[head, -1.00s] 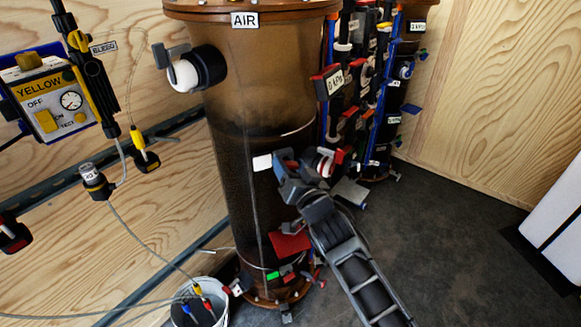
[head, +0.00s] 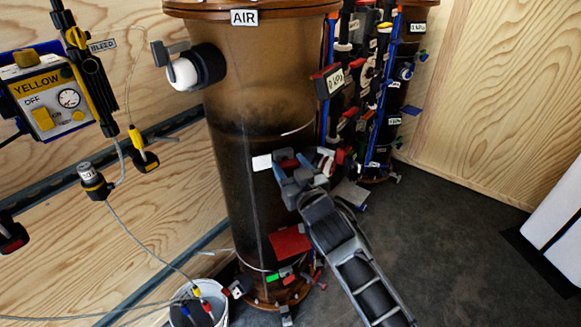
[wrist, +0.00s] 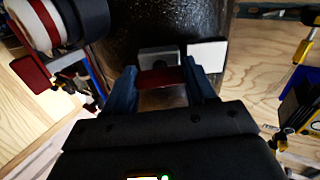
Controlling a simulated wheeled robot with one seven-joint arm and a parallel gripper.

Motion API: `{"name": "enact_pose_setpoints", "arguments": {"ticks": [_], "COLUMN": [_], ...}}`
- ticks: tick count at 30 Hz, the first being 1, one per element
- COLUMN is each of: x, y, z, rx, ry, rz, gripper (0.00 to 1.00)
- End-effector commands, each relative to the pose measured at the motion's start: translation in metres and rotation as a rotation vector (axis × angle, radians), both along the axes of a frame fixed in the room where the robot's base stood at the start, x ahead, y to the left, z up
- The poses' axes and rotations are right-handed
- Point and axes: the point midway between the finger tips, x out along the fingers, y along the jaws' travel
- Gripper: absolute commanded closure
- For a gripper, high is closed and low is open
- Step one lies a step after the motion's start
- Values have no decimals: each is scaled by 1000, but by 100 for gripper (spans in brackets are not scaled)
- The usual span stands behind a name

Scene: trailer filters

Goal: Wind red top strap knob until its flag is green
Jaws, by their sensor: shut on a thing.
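The red top strap knob (wrist: 160,77) shows as a flat red bar between my gripper's blue fingers in the wrist view, in front of a grey block (wrist: 158,57) on the tank. In the head view a bit of its red (head: 290,163) shows at the finger ends. My gripper (head: 291,170) is shut on the knob at the tank's right front; it also shows in the wrist view (wrist: 163,88). A blank white plate (wrist: 207,55) sits beside the block; it also shows in the head view (head: 262,162). I cannot make out a top strap flag colour.
The tall brown AIR tank (head: 240,100) stands before me. Low on it are a red plate (head: 290,242) and a small green tab (head: 272,277). A red-and-white fitting (head: 325,162) is close right of my gripper. Dark floor (head: 440,240) is clear at right.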

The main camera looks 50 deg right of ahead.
Motion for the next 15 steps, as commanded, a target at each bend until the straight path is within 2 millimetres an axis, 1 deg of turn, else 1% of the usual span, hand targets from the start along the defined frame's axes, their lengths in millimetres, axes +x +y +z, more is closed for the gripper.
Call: {"name": "enact_pose_setpoints", "arguments": {"ticks": [12, 13, 15], "x": [0, 0, 0], "y": [1, 1, 0], "z": [-1, -1, -1], "rx": [-7, -6, -6], "ry": [5, 4, 4], "rz": [1, 1, 1], "gripper": [75, 42, 35]}}
